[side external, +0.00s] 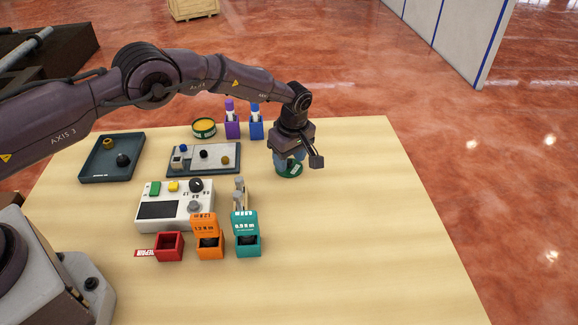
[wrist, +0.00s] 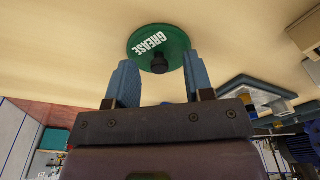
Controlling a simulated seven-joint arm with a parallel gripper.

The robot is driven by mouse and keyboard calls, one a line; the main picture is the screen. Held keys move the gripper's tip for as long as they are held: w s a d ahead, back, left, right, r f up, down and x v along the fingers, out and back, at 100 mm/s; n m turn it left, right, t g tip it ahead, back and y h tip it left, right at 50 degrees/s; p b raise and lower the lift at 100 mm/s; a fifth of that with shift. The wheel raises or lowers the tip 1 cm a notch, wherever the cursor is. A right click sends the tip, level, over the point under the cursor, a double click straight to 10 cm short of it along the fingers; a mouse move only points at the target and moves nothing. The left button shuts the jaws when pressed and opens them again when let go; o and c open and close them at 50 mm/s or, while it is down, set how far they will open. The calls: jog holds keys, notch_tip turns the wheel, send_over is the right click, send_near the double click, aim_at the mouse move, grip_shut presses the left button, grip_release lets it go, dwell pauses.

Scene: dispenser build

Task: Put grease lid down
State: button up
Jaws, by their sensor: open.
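The grease lid (wrist: 172,42) is a green disc with white GREASE lettering and a dark knob, lying on the table. In the side view the lid (side external: 291,170) is at the table's right part, directly under my gripper and partly covered by it. My gripper (wrist: 157,82) is open, with a blue finger on each side of the knob and gaps between. In the side view my gripper (side external: 291,160) points down close to the table. An open round green tin (side external: 204,127) with yellow-orange content, likely the grease, stands at the back of the table.
Purple (side external: 232,126) and blue (side external: 256,126) holders with bottles stand left of my gripper. A grey tray (side external: 180,170) with small parts, a dark tray (side external: 97,178), a white control box (side external: 150,190) and small bins (side external: 247,244) fill the left and front. The table's right side is clear.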

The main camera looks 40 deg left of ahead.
jog(key=shift+f, duration=0.35)
grip_shut()
jog(key=shift+r, duration=0.1)
